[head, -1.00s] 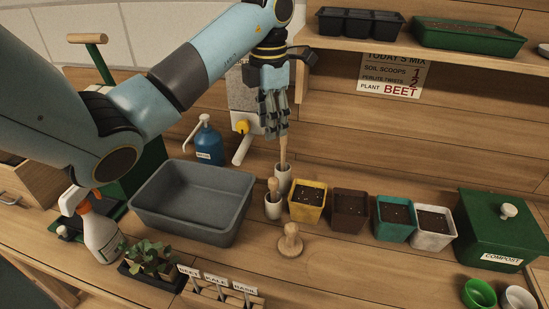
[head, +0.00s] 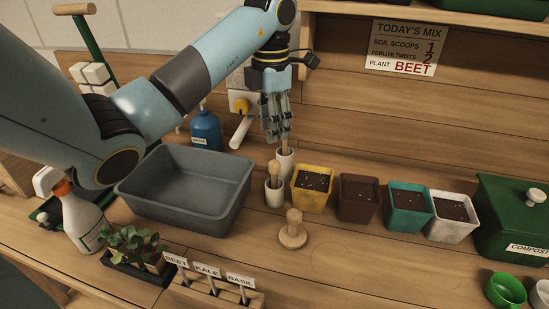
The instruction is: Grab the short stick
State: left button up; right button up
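Two wooden sticks stand upright in two small white cups. The front stick (head: 276,173) is short and thick, in the front cup (head: 275,194). The back stick (head: 285,146) shows only a short length above the back cup (head: 285,160); its upper part is hidden by my gripper. My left gripper (head: 276,138) points down, with its fingertips at the back stick, just above the back cup's rim. Whether its fingers touch or enclose that stick, I cannot tell. The front stick is clear of the fingers. My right gripper is not in view.
A grey tub (head: 235,199) stands left of the cups, with a blue bottle (head: 205,130) behind it. Yellow (head: 314,197), brown (head: 359,206), teal and white soil pots stand to the right.

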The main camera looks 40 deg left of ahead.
aim_at(274, 172)
pick_arm(q)
notch_tip(274, 172, down, 3)
jog(key=shift+f+b, duration=0.1)
jog(key=shift+b, duration=0.85)
jog(key=shift+f+b, duration=0.95)
notch_tip(274, 172, down, 2)
jog(key=shift+f, duration=0.1)
jog(key=f, duration=0.2)
jog(key=f+p, duration=0.1)
jog(key=f, duration=0.3)
jog(key=shift+w+d+p, duration=0.1)
jog(key=shift+w+p, duration=0.15)
jog(key=shift+p, duration=0.1)
jog(key=shift+r, duration=0.1)
grip_shut()
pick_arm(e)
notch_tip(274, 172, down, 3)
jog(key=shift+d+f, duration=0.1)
